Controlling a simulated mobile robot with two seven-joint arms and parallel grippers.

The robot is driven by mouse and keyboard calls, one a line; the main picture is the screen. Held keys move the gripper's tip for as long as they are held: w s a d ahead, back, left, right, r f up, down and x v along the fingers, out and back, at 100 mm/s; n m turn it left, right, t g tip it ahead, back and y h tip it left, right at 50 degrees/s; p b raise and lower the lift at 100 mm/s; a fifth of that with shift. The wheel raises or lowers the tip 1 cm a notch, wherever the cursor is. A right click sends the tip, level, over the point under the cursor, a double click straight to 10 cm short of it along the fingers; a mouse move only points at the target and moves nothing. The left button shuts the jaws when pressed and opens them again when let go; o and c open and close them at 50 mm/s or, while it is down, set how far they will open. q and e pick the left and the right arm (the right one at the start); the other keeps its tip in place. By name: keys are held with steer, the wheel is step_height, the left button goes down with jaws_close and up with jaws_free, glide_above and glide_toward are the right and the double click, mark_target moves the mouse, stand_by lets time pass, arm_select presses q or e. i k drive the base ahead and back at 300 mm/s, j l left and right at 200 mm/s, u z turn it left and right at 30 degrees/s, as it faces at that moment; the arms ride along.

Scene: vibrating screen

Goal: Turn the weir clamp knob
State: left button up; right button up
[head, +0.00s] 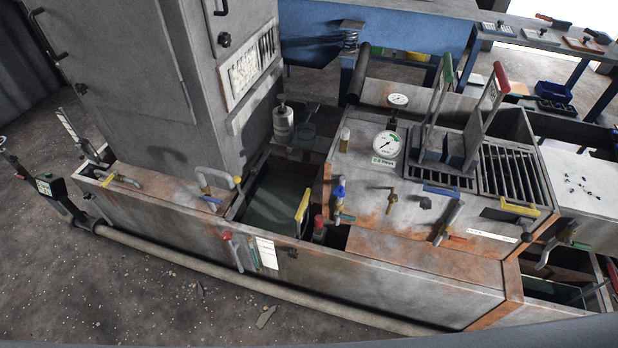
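No knob in the head view carries a readable weir clamp label, so I cannot tell for sure which one it is. A small dark knob (292,253) sits on the front wall of the long trough, below a plate with a yellow edge (303,205). Another dark lobed knob (425,202) is on the sloped panel of the machine, right of a brass valve (391,200). A third dark knob (224,40) is on the tall grey cabinet. Neither of my grippers shows in this view.
A red-handled lever (229,238) and a red-topped fitting (319,228) stand close to the trough knob. A pressure gauge (387,144) and slotted grates (515,172) are on the machine. A long pipe (220,277) runs along the floor in front.

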mark_target(292, 253)
steer(key=j+z, duration=0.15)
steer(key=j, duration=0.25)
steer(key=k+j+z, duration=0.1)
steer(key=j, duration=0.25)
steer(key=k+j+z, duration=0.15)
steer(key=j, duration=0.2)
steer(key=k+j+z, duration=0.1)
steer(key=j, duration=0.25)
steer(key=k+j+z, duration=0.15)
steer(key=j, duration=0.2)
